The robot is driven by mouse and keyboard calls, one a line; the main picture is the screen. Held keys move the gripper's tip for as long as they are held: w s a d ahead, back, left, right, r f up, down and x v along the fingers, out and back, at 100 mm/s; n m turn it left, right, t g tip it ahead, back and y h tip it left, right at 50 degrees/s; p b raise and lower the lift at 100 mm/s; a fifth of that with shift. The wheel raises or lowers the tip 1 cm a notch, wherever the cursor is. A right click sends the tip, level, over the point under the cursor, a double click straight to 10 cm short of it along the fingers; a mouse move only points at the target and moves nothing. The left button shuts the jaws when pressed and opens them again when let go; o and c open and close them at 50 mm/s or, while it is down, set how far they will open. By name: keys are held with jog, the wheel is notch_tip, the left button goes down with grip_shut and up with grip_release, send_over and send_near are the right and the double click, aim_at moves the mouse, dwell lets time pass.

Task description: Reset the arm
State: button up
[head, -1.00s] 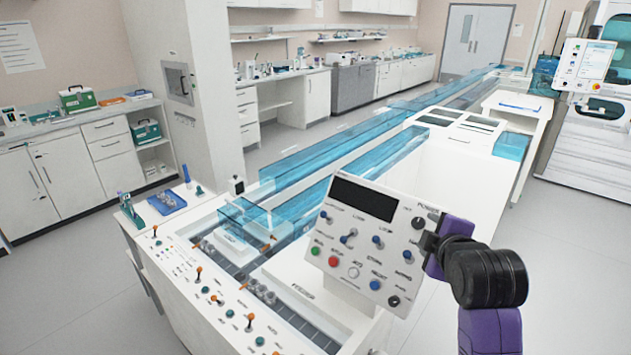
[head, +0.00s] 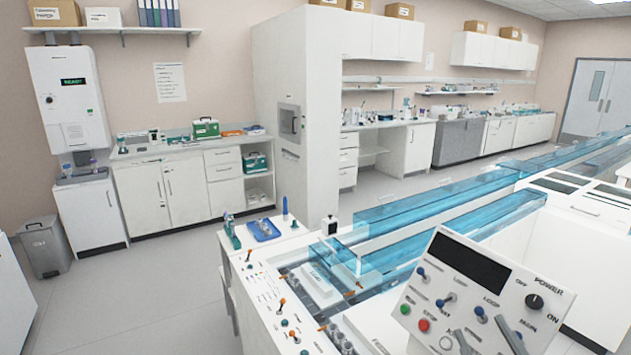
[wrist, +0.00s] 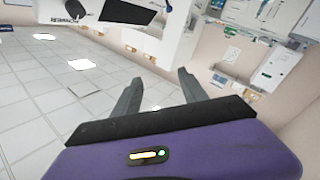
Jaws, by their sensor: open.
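My gripper (wrist: 160,92) shows in the wrist view as two grey fingers, spread apart with nothing between them. Its purple body fills the bottom of that view. In the head view two grey finger-like tips, seemingly my gripper (head: 483,330), show at the bottom edge in front of the control panel (head: 470,295). I cannot tell whether they touch it. The panel is tilted and white, with a dark display, toggle switches, a power knob and green and red buttons. It has no object held against it.
The white track bench (head: 265,262) carries blue transparent channels (head: 430,207), orange-tipped levers and a blue tray (head: 263,230). Cabinets (head: 185,190) line the back wall. A grey bin (head: 45,248) stands at the left. Open floor (head: 150,295) lies left of the bench.

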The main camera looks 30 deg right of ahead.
jog(key=s+a+f+g+y+b, duration=0.1)
jog(key=s+a+f+y, duration=0.3)
jog(key=s+a+f, duration=0.4)
jog(key=s+a+f+g+y+b, duration=0.1)
jog(key=s+a+f+y+b, duration=0.2)
jog(key=s+a+f, duration=0.5)
jog(key=s+a+y, duration=0.1)
jog(key=s+a, duration=0.3)
jog(key=a, duration=0.1)
jog(key=shift+f+y, duration=0.3)
jog(key=shift+f, duration=0.1)
